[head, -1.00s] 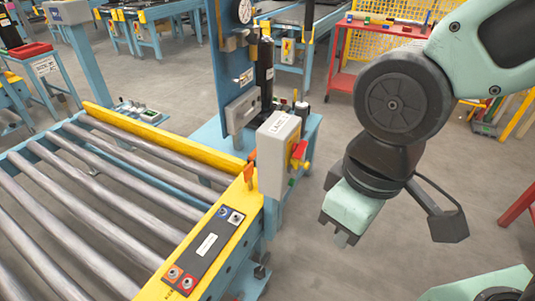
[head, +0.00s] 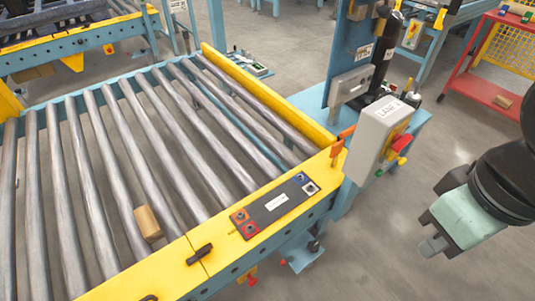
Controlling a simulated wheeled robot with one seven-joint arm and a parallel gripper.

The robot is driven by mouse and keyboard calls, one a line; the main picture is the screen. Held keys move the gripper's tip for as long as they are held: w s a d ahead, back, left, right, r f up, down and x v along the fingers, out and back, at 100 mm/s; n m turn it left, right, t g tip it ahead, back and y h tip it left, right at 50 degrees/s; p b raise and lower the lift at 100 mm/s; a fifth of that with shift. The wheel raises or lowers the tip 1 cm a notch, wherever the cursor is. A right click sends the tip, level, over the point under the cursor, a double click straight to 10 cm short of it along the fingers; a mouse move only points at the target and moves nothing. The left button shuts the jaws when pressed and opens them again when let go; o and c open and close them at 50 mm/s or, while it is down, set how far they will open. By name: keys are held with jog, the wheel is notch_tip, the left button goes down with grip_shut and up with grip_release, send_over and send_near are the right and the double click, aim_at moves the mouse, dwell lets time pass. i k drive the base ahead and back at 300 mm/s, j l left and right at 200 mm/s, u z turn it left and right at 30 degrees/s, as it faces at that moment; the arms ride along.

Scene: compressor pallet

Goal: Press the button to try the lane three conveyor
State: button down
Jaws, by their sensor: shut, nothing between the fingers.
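The roller conveyor (head: 92,130) with grey rollers and yellow side rails fills the left and middle of the head view. A dark button panel (head: 275,205) with a white label lies on its near yellow rail. It has orange and red buttons at its left end and blue and white ones at its right end. A grey control box (head: 382,128) labelled with "LANE" stands at the rail's right end, with a red and yellow switch and a green button on its side; its lane number is unclear. My gripper (head: 436,246) is shut and empty, right of the box, apart from it.
A small cardboard-coloured block (head: 148,223) lies on the rollers. A black handle-like piece (head: 200,254) sits on the near rail. A blue post (head: 345,60) stands behind the box. A red cart (head: 485,85) is at the back right. Floor around my gripper is clear.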

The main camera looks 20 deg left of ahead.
aim_at(379, 173)
jog(key=k+l, duration=0.15)
jog(key=k, duration=0.2)
jog(key=k+l+u, duration=0.1)
jog(key=k, duration=0.2)
jog(key=u, duration=1.7)
jog(key=z, duration=1.65)
